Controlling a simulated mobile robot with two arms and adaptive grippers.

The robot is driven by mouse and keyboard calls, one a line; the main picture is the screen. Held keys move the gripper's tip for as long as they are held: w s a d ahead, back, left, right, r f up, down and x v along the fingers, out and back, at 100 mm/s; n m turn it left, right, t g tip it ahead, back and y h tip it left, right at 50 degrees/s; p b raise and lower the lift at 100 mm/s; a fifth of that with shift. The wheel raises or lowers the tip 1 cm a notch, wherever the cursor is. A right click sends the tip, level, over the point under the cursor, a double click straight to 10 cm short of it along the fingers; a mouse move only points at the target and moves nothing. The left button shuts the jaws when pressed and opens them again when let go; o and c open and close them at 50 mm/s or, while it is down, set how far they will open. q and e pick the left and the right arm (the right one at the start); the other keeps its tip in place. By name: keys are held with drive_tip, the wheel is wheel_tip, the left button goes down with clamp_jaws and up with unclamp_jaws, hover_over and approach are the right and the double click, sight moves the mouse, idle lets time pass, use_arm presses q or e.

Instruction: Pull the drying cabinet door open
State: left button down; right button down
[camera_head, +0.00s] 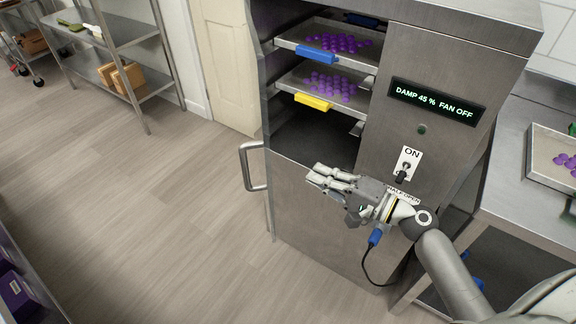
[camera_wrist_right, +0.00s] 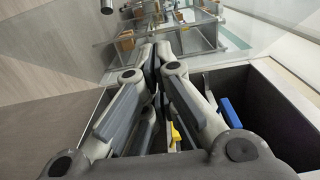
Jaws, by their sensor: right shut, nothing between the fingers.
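The steel drying cabinet (camera_head: 330,215) stands at the centre of the head view, with its upper compartment exposed. Its door (camera_head: 262,70) shows nearly edge-on along the cabinet's left side, apparently swung open. The door's bar handle (camera_head: 252,166) sticks out to the left; a rounded metal end at the wrist view's top left may be part of it. My right gripper (camera_head: 317,174) is in front of the cabinet, below the opening. It is shut, empty, and apart from the handle, to its right. Its closed fingers (camera_wrist_right: 152,55) fill the wrist view's middle. My left gripper is out of view.
Trays of purple gummies (camera_head: 335,85) with blue and yellow front grips sit inside the cabinet. A display (camera_head: 436,101) reads DAMP 45 % FAN OFF, above a switch (camera_head: 403,172). A bench (camera_head: 500,160) stands right. The floor (camera_head: 150,220) left of the cabinet is clear.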

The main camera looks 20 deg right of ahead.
drive_tip(key=w+a+p, duration=0.3)
drive_tip(key=a, duration=0.3)
drive_tip(key=shift+w+a, duration=0.3)
drive_tip(key=shift+w, duration=0.05)
drive_tip(key=shift+w+a, duration=0.1)
